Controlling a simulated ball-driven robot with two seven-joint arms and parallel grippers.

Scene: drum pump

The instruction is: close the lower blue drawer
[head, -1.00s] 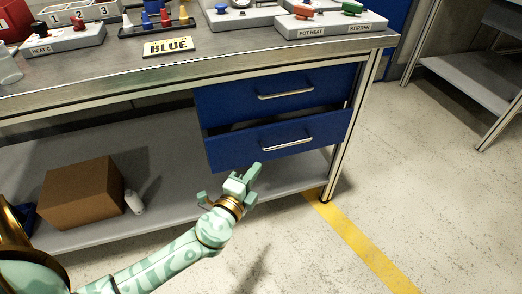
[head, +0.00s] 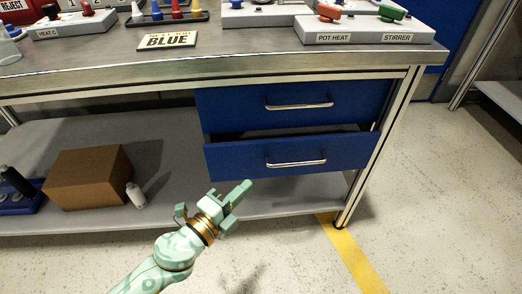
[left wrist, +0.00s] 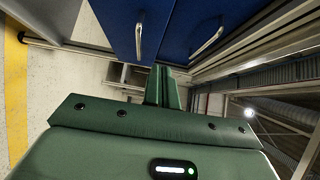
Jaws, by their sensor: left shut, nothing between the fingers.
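The lower blue drawer (head: 255,158) hangs under the workbench and stands partly open, with a dark gap above its front. Its silver bar handle (head: 296,163) is on the front face. The upper blue drawer (head: 250,103) above it looks shut. My left gripper (head: 240,190) is shut and empty, just below and in front of the lower drawer's left part, apart from it as far as I can tell. In the left wrist view the shut fingers (left wrist: 166,88) point toward the blue drawer fronts (left wrist: 125,25). My right gripper is not in view.
The workbench top (head: 230,65) carries control boxes (head: 365,28) and a BLUE sign (head: 167,41). A cardboard box (head: 88,177) and a small white bottle (head: 135,195) are on the lower shelf. A bench leg (head: 375,150) stands right of the drawers. The floor in front is clear.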

